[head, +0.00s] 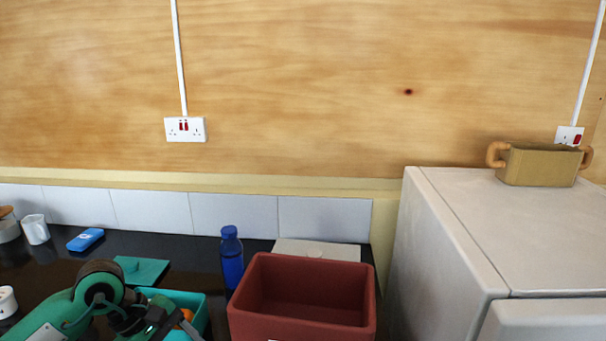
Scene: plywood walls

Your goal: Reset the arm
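My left arm, green with black joints, comes in at the lower left. Its gripper (176,324) is over the teal container (199,303), beside a small orange thing (186,315). The fingers run partly out of the bottom of the head view, so I cannot tell whether they are open or shut, or touching the orange thing. My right arm and gripper are not in view.
A dark red bin (302,324) and a blue bottle (231,258) stand right of the teal container on the black counter (190,247). A white cabinet (446,252), bearing an olive pot (540,166), fills the right. A blue box (85,240) and white jug (35,229) are left.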

